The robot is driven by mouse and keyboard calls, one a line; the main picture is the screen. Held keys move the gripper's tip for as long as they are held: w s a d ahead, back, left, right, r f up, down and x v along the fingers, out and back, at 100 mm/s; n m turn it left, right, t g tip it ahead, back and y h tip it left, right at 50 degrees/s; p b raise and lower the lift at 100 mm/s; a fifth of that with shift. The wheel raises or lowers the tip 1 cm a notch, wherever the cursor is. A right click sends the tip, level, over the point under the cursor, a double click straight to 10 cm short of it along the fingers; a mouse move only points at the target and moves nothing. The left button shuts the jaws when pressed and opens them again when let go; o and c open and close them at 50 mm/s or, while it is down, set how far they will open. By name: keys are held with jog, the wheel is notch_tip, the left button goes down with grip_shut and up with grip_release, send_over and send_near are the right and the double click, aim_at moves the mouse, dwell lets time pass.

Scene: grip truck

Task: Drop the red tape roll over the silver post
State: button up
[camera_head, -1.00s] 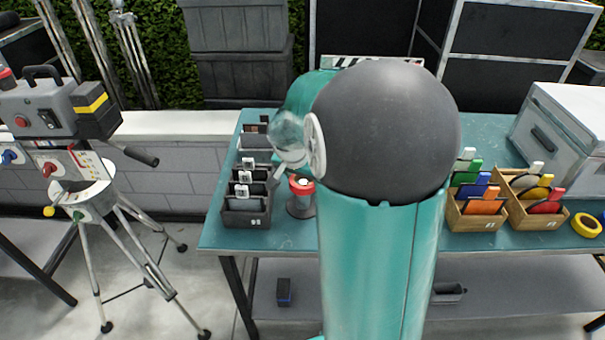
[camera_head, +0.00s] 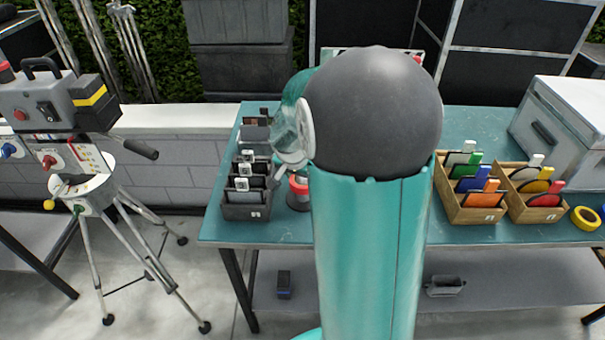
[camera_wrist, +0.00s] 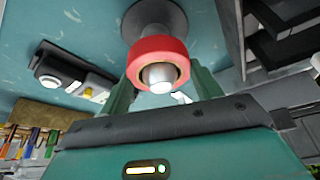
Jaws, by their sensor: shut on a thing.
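The red tape roll (camera_wrist: 158,60) is between the two green fingers of my gripper (camera_wrist: 161,88) in the wrist view, and the gripper is shut on it. The rounded tip of the silver post (camera_wrist: 160,78) shows through the roll's hole, so the roll appears to be around the post's upper part. The post's round grey base (camera_wrist: 152,16) stands on the teal table behind the roll. In the head view the red roll (camera_head: 298,186) is partly hidden by my arm, above the grey base (camera_head: 298,204).
A dark divided box (camera_head: 247,212) with cards stands just left of the post. Two wooden boxes (camera_head: 470,216) with coloured cards, a yellow tape roll (camera_head: 584,219) and a grey case (camera_head: 560,125) are on the table's right side. A tripod device (camera_head: 65,105) stands at the left.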

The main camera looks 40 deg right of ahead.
aim_at(302, 188)
jog(key=shift+f, duration=2)
jog(key=shift+f, duration=0.3)
jog(key=o, duration=1.1)
jog(key=v, duration=1.3)
jog(key=shift+r, duration=0.4)
jog(key=shift+a, duration=0.1)
